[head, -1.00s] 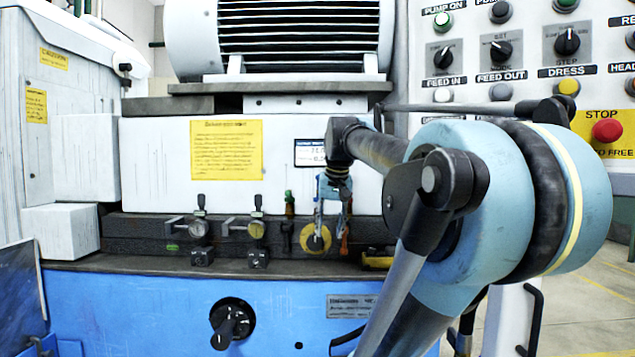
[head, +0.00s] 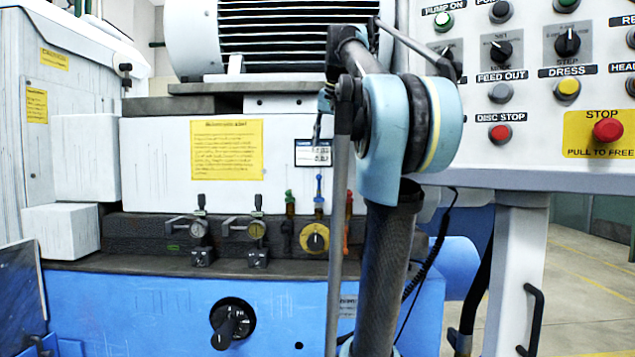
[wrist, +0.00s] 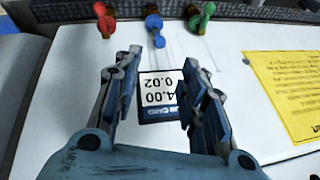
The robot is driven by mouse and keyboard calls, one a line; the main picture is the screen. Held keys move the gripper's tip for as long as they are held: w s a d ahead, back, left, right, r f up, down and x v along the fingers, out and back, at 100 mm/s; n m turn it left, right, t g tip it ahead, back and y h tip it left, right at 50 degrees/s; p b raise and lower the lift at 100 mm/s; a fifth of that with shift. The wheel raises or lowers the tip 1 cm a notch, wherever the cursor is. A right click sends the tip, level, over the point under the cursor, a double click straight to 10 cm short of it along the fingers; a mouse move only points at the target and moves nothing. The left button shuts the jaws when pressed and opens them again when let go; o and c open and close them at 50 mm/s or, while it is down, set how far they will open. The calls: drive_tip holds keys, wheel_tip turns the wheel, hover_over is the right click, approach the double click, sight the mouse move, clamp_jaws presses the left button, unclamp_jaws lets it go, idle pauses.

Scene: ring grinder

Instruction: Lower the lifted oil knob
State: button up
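Three small handled knobs stand in a row on the machine's dark strip: green (head: 290,204), blue (head: 319,194) and red (head: 348,208). The blue one stands higher than the other two, above a yellow round dial (head: 314,238). No label names the oil knob. The wrist view shows the row from above, with red (wrist: 104,18), blue (wrist: 154,24) and green (wrist: 202,18) at its top edge. My gripper (wrist: 163,56) is open and empty, fingers apart over the white panel, clear of the blue knob. In the head view my arm mostly hides it.
A small label with numbers (wrist: 158,92) lies between my fingers on the white panel. A yellow notice (head: 226,150) is beside it. Two clamp-like gauges (head: 257,230) stand left of the knobs. A control panel with a red stop button (head: 608,130) is on the right.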

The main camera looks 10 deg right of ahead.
sight(318, 176)
drive_tip(key=x, duration=1.4)
drive_tip(key=shift+f, duration=0.15)
clamp_jaws()
